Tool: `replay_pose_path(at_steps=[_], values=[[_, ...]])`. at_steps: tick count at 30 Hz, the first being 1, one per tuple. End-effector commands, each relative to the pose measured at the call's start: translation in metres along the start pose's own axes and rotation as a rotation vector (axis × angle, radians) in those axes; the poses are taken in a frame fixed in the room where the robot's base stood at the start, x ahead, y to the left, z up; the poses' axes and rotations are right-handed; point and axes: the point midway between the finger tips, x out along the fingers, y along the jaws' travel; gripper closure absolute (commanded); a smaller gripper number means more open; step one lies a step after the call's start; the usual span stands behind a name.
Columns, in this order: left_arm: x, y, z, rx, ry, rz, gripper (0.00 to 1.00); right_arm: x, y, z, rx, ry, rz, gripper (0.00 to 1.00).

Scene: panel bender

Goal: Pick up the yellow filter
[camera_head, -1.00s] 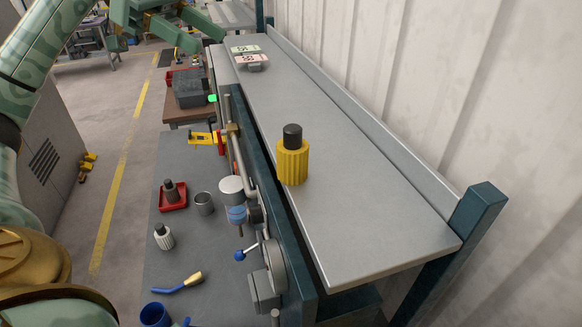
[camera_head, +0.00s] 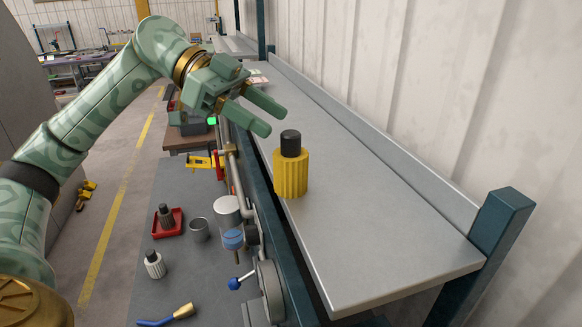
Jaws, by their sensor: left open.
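The yellow filter (camera_head: 291,174) is a ribbed yellow cylinder with a black cap. It stands upright on the grey metal shelf (camera_head: 375,210), near its left edge. My left gripper (camera_head: 268,116) is open and empty. Its two fingers point right and toward me, above and behind the filter in the picture, apart from it. The left arm comes in from the left. My right gripper does not show.
Below left is a grey bench with a red tray (camera_head: 178,222), a metal cup (camera_head: 199,230), a white ribbed filter (camera_head: 154,264) and a blue-and-yellow tool (camera_head: 167,316). A wall runs along the shelf's right side. The shelf around the filter is clear.

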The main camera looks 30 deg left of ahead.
Motion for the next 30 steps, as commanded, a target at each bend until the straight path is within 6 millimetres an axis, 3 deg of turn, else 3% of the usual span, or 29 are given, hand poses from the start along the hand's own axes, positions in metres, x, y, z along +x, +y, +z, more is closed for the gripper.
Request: replay_pose_path(at_steps=[11, 19, 20, 25, 30], values=[[0.049, 0.002, 0.002, 0.002, 0.002, 0.003, 0.47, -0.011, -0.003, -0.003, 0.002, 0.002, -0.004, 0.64], [0.054, 0.001, 0.003, 0.001, 0.002, 0.0, 0.47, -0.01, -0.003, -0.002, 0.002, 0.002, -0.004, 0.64], [0.054, 0.001, 0.003, 0.001, 0.002, 0.0, 0.52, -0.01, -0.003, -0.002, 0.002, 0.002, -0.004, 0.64], [0.054, 0.002, 0.003, 0.001, 0.002, 0.0, 1.0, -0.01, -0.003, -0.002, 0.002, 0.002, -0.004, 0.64], [0.054, 0.002, 0.003, 0.002, 0.002, 0.0, 1.0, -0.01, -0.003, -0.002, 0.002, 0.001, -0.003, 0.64]])
